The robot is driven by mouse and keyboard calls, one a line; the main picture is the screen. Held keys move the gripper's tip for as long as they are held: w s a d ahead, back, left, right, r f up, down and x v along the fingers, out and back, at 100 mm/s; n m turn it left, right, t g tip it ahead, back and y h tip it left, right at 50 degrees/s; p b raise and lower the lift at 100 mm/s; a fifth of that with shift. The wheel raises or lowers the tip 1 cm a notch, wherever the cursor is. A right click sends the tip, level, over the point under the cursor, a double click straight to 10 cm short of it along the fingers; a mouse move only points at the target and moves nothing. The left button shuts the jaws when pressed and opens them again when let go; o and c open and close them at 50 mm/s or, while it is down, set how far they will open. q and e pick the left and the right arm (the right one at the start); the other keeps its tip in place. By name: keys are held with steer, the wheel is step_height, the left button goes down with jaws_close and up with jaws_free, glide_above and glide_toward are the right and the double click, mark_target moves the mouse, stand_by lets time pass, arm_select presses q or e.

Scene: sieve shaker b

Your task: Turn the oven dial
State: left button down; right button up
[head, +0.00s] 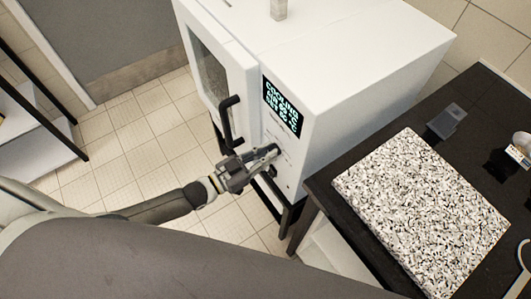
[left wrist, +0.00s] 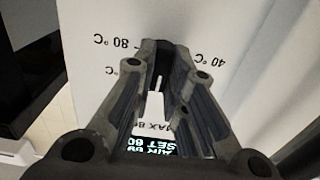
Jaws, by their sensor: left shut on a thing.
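The white oven (head: 330,85) stands at the top middle of the head view, its door (head: 215,75) with a dark window and black handle (head: 229,122) on the left. Its display (head: 282,105) reads COOLING above air and set temperatures; the digits are hard to read. My left gripper (head: 273,151) is at the front panel below the display. In the left wrist view, its fingers (left wrist: 160,75) are closed around the dark dial (left wrist: 158,80), which shows a light pointer line. Printed marks of 80 °C and 40 °C flank it, upside down. The fingers hide most of the dial.
A dark table (head: 330,190) stands to the right of the oven, bearing a speckled slab (head: 420,210) and a small grey object (head: 446,120). A shelf (head: 35,125) is at the far left. Tiled floor (head: 150,135) is clear before the oven.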

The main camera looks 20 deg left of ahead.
arm_select(q)
steer(key=c, duration=1.5)
jaws_free()
steer(key=shift+w+d+r, duration=0.1)
steer(key=shift+w+r, duration=0.05)
steer(key=shift+o, duration=0.2)
steer(key=v, duration=1.2)
